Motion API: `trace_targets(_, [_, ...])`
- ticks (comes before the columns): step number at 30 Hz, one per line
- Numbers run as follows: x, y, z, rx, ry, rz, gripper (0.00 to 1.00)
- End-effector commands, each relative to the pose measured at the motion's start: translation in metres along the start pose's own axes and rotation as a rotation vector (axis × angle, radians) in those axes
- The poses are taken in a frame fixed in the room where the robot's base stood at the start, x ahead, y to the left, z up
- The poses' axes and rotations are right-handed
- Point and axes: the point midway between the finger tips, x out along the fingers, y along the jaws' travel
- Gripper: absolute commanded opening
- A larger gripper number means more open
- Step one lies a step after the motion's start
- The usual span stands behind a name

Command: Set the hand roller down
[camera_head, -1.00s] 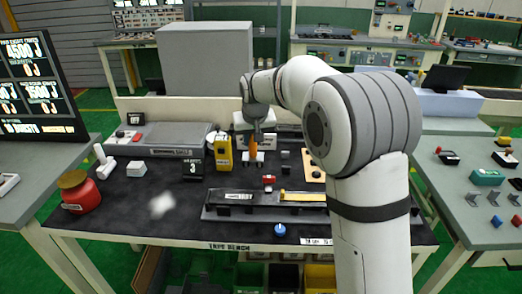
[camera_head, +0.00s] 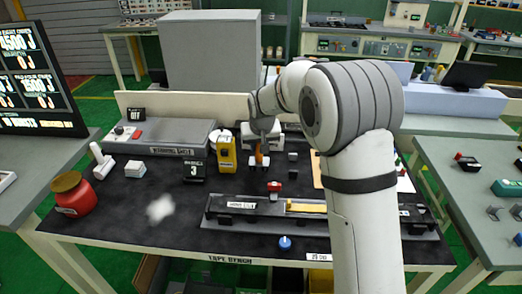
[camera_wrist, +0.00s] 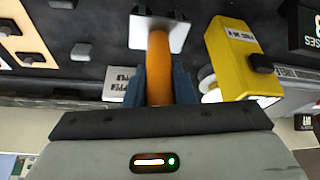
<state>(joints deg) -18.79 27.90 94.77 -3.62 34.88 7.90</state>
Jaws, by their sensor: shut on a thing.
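My gripper (camera_wrist: 159,82) is shut on the hand roller, with its blue fingers on both sides of the orange handle (camera_wrist: 158,50). The roller's pale, flat-looking head (camera_wrist: 145,33) shows beyond the fingertips in the wrist view. In the head view the orange handle (camera_head: 259,159) is upright below my gripper (camera_head: 262,146), just right of the yellow box (camera_head: 226,155). The roller's lower end is small there, and I cannot tell whether it touches the black bench top (camera_head: 130,215).
The yellow box (camera_wrist: 232,62) stands close beside the roller. A number sign (camera_head: 196,169) and a red jar (camera_head: 73,196) are left. The front-left bench top is mostly clear.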

Motion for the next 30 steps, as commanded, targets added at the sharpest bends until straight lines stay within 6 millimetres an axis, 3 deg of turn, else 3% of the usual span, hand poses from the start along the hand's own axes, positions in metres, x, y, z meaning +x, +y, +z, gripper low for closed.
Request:
trace_targets(4, [0.018, 0.001, 0.008, 0.001, -0.002, 0.0, 0.0])
trace_targets(26, [0.034, 0.002, 0.016, 0.003, -0.008, 0.002, 0.0])
trace_targets(27, [0.035, 0.002, 0.017, 0.003, -0.011, 0.002, 0.24])
trace_targets(30, [0.035, 0.002, 0.017, 0.003, -0.01, 0.002, 0.32])
